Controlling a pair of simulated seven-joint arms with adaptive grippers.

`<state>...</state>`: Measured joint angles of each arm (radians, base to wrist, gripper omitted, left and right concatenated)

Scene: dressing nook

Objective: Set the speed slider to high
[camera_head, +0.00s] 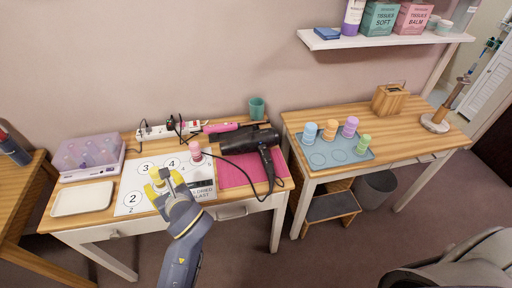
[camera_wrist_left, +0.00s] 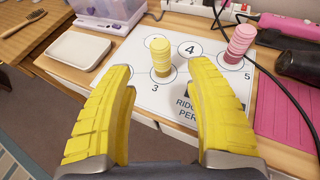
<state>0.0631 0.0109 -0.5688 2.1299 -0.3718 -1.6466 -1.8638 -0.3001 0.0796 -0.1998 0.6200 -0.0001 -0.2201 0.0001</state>
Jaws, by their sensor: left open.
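The black hair dryer (camera_head: 245,141) lies on the left table, its barrel over the back of the pink mat (camera_head: 236,174). Its handle (camera_head: 268,162) points toward the front edge. The speed slider is too small to make out. In the left wrist view only part of the dryer (camera_wrist_left: 299,65) shows, at the right edge. My left gripper (camera_head: 164,183) is open and empty over the white numbered sheet, left of the dryer and apart from it. Its yellow fingers (camera_wrist_left: 163,78) are spread, with a yellow roller (camera_wrist_left: 160,57) standing beyond them. My right gripper is not in view.
A pink roller (camera_head: 196,152) stands on the sheet (camera_head: 130,205). A pink tool (camera_head: 221,127), a power strip (camera_head: 158,132) and a teal cup (camera_head: 256,107) line the back. A dark cord loops over the mat. A white tray (camera_head: 83,199) lies left.

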